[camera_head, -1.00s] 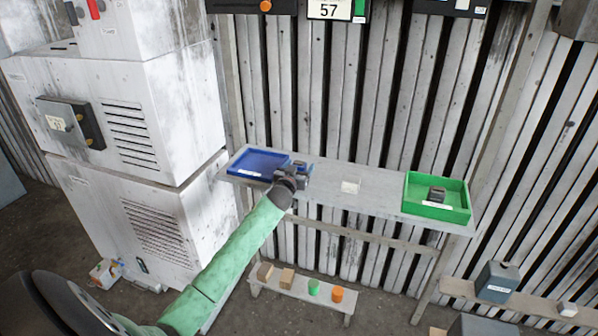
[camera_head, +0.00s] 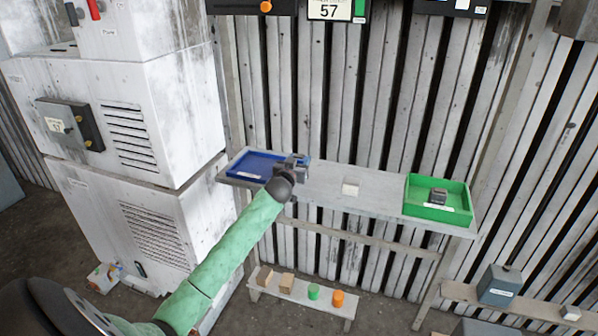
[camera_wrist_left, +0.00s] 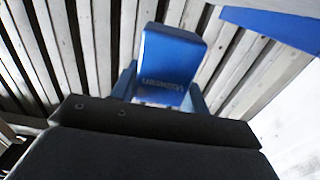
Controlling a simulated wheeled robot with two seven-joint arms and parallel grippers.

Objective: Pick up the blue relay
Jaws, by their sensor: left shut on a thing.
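The blue relay (camera_wrist_left: 172,62) is large in the left wrist view, a blue block with small lettering on its face. My left gripper (camera_head: 298,163) is shut on it, and the relay stands up beyond the dark gripper body in the wrist view. In the head view the gripper is at the right end of the blue tray (camera_head: 238,173), over the shelf; the relay is mostly hidden there by the gripper. My right gripper is not in view.
A low bench (camera_head: 300,296) with several small blocks stands below. A white cabinet (camera_head: 165,130) is at left.

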